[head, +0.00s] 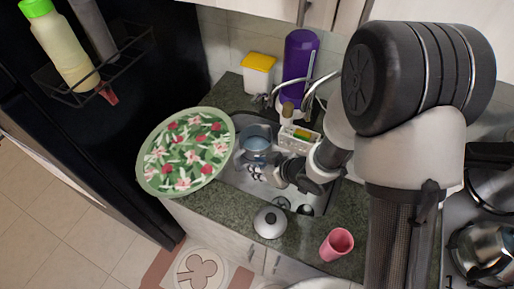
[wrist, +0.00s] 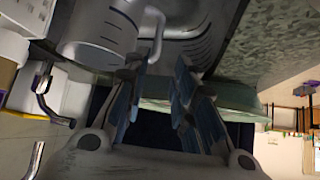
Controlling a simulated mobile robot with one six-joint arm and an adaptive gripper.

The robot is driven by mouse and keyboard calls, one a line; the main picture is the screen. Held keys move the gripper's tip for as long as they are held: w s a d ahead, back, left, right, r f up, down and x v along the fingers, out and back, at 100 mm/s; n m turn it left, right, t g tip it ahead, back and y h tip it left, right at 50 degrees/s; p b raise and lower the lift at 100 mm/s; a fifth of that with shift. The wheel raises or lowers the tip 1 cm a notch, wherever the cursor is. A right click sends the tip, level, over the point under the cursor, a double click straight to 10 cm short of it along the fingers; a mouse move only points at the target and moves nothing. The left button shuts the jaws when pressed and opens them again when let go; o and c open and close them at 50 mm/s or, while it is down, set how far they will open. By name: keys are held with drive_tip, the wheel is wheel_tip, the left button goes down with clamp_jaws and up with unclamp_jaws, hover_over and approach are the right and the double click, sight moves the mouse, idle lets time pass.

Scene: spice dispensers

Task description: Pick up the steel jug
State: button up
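The steel jug (head: 256,140), grey with a bluish inside, stands at the sink's left side in the head view. In the wrist view the jug (wrist: 98,32) fills the upper left, with measuring marks on its wall. Its curved handle (wrist: 156,28) points right. My gripper (head: 283,176) is just right of and in front of the jug in the head view. In the wrist view my gripper (wrist: 163,65) is open, its two fingers apart with nothing held between them. The left fingertip is close to the handle's lower end; whether they touch is unclear.
The sink (head: 236,177) lies under my gripper. A large floral tray (head: 180,150) is to its left. A sponge caddy (head: 298,138), the tap (head: 312,90) and a purple bottle (head: 299,60) stand behind. A lid (head: 270,222) and pink cup (head: 337,244) are on the front counter.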

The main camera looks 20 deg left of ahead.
sight(238, 165)
drive_tip(key=b+x, duration=0.5)
drive_tip(key=x, duration=1)
drive_tip(key=shift+w+f, duration=0.15)
drive_tip(key=shift+f, duration=0.3)
drive_tip(key=shift+w+a+f, duration=0.1)
drive_tip(key=shift+a, duration=0.15)
clamp_jaws()
drive_tip(key=shift+w, duration=0.1)
